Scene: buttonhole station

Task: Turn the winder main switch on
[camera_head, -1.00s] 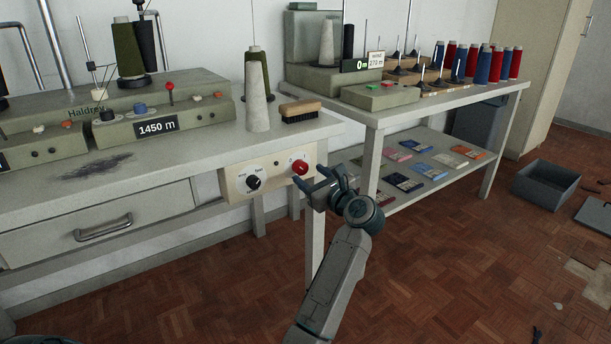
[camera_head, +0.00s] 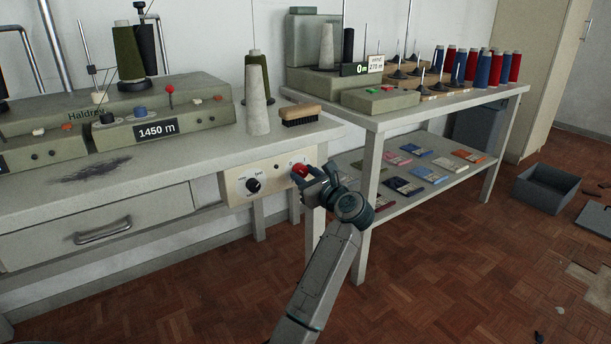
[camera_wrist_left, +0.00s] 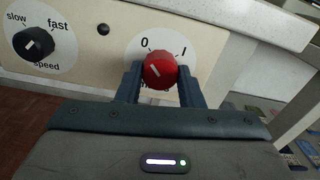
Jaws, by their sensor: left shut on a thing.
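The winder main switch is a red round knob (camera_head: 299,170) on the cream panel (camera_head: 232,191) under the table's front edge. In the left wrist view the red knob (camera_wrist_left: 159,71) sits on a white round plate marked 0 at upper left and I at upper right. A short white line shows on the left part of its face. My left gripper (camera_head: 306,174) is shut on the knob, one finger on each side of it, as the left wrist view (camera_wrist_left: 160,88) also shows. The right gripper is not in view.
A black slow–fast speed knob (camera_head: 254,185) is left of the switch on the same panel. A brush (camera_head: 300,115) and a pale cone (camera_head: 257,100) stand on the table above. A second table (camera_head: 440,98) with a lower shelf is close on the right.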

